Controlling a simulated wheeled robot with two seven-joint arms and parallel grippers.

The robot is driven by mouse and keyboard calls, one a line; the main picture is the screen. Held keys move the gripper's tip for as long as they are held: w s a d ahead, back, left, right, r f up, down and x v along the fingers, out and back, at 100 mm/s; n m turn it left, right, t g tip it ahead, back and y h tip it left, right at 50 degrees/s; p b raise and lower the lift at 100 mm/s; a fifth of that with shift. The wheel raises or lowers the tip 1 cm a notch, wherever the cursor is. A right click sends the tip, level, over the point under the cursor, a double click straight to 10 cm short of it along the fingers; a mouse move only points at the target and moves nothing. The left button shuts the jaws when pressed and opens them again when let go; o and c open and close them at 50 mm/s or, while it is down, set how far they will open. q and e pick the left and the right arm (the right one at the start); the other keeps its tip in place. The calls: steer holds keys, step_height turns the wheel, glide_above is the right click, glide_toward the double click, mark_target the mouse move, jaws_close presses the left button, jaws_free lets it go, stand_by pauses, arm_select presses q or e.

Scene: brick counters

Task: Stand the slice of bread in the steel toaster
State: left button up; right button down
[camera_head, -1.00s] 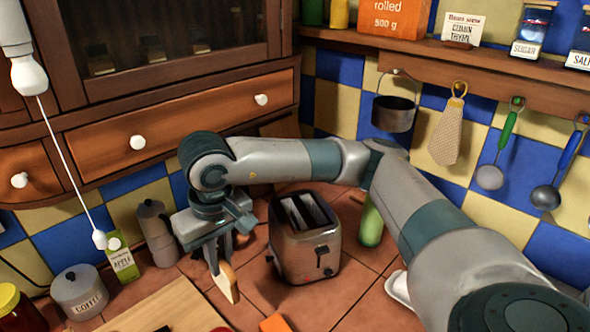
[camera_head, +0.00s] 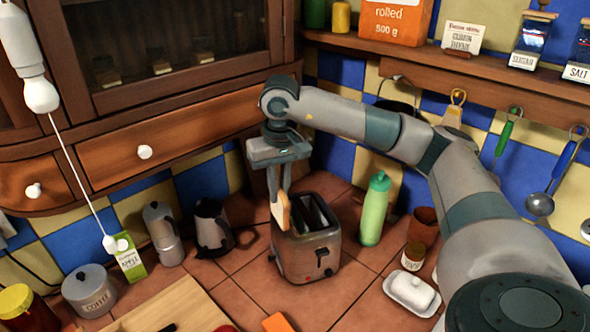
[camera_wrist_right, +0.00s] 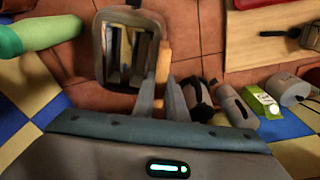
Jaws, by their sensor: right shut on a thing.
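The steel toaster (camera_head: 306,250) stands upright on the tiled counter, its two dark slots facing up. My right gripper (camera_head: 278,190) is shut on the slice of bread (camera_head: 283,211), which hangs upright, edge on, at the toaster's left side near the top rim. In the right wrist view the bread (camera_wrist_right: 163,62) extends from between the fingers (camera_wrist_right: 164,100), beside the toaster (camera_wrist_right: 103,72) and not over its slots. The slots look empty. I cannot tell whether bread and toaster touch. My left gripper is not in view.
A green bottle (camera_head: 374,212) stands right of the toaster, with a white butter dish (camera_head: 411,296) in front of it. A dark kettle (camera_head: 211,228) and a moka pot (camera_head: 163,236) stand to the left. A cutting board (camera_head: 190,308) lies at the front left.

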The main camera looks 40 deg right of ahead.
steer(key=shift+m, duration=0.3)
steer(key=d, duration=0.1)
steer(key=d+r, duration=0.1)
steer(key=d, duration=0.3)
steer(key=shift+w+d+r+p, duration=0.1)
steer(key=shift+r+p, duration=0.2)
steer(key=shift+f, duration=0.1)
steer(key=shift+f, duration=0.1)
step_height(320, 180, down, 7)
steer(key=b, duration=0.4)
steer(key=shift+f, duration=0.1)
stand_by(0.5)
steer(key=c, duration=1.7)
jaws_free()
